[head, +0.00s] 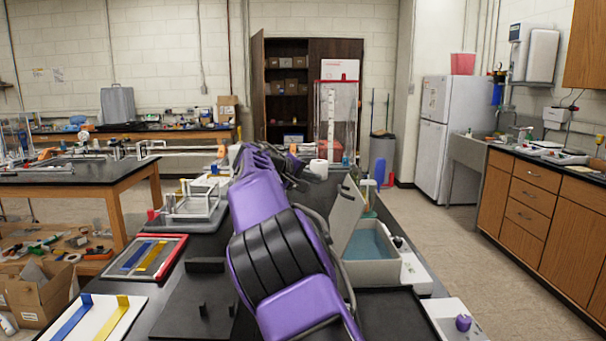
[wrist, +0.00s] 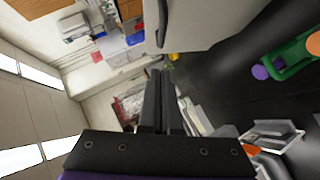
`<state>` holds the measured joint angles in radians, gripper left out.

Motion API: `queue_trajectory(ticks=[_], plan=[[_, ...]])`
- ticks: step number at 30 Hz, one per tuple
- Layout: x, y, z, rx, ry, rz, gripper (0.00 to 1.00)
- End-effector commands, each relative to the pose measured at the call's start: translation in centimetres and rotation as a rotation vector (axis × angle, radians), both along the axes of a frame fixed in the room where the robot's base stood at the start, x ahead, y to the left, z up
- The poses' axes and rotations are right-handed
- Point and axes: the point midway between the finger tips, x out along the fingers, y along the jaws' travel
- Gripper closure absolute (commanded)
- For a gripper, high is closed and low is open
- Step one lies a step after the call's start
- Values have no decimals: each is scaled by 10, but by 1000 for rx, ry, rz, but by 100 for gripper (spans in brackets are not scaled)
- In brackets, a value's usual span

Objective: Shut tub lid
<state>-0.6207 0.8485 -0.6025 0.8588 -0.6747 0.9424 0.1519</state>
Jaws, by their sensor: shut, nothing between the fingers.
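The tub (head: 375,271) is a grey-white box on the dark bench, right of my arm in the head view, with bluish contents showing inside. Its lid (head: 345,213) is open, standing up and tilted on the tub's left side. A pale grey panel (wrist: 205,18) at the top of the wrist view looks like the lid, close beside my fingers. My gripper (wrist: 163,78) is shut and empty in the wrist view. In the head view my purple arm hides the gripper. I cannot tell whether the fingers touch the lid.
Right of the tub is a white device with a purple knob (head: 463,323). Bottles, including a blue one (head: 379,170), stand beyond the tub. The floor aisle at right is clear.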

Motion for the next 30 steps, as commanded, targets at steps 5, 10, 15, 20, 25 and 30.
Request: queue_trajectory(ticks=[5, 10, 15, 20, 25, 30], plan=[[18, -25, -16, -1, 0, -1, 100], [17, -42, -26, 0, 0, 0, 100], [17, -49, -30, 0, -1, 1, 100], [17, -50, -30, 0, -1, 2, 100], [17, -50, -30, 0, -1, 2, 100], [17, -53, -28, 19, -1, 0, 100]])
